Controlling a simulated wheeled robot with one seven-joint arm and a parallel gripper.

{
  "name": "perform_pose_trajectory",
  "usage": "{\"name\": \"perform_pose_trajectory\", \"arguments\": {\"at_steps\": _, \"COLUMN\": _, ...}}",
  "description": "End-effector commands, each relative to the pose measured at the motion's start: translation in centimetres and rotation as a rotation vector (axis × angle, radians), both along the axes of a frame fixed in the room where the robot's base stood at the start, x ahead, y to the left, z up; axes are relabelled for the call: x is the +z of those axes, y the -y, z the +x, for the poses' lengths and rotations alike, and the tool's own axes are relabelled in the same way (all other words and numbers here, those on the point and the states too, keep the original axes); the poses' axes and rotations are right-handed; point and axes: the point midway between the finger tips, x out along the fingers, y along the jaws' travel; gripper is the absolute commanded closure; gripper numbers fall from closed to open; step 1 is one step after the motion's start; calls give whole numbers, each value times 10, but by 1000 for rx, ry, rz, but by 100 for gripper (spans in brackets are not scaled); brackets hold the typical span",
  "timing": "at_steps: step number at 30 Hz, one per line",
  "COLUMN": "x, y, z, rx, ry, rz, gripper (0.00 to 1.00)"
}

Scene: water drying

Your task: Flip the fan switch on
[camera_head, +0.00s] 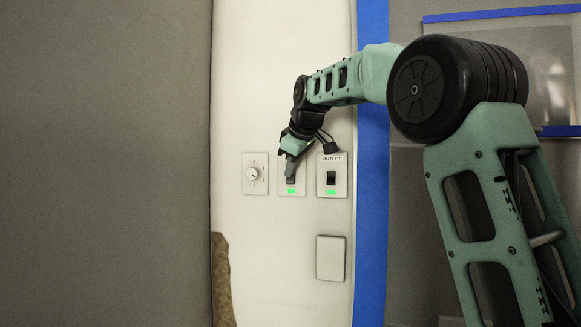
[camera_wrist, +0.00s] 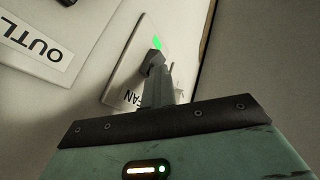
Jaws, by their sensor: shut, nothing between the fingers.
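The fan switch plate (camera_head: 299,191) is on the white wall panel, between a dial plate and the outlet plate. In the wrist view the fan plate (camera_wrist: 121,88) shows the letters "FAN" and a lit green light. My gripper (camera_head: 290,179) is in front of the fan plate, with its fingers shut and nothing between them.
The outlet plate (camera_head: 332,176) with a black switch and a green light is close on the right. A dial plate (camera_head: 255,174) is on the left. A blank plate (camera_head: 330,258) is below. Blue tape (camera_head: 371,220) runs down the panel's right edge.

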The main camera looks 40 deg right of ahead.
Motion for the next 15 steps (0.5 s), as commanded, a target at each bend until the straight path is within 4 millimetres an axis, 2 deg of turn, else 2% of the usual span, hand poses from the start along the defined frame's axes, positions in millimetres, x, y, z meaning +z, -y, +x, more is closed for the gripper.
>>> {"name": "perform_pose_trajectory", "arguments": {"at_steps": 15, "x": 17, "y": 1, "z": 0, "rx": -1, "ry": 2, "rz": -2, "gripper": 100}}
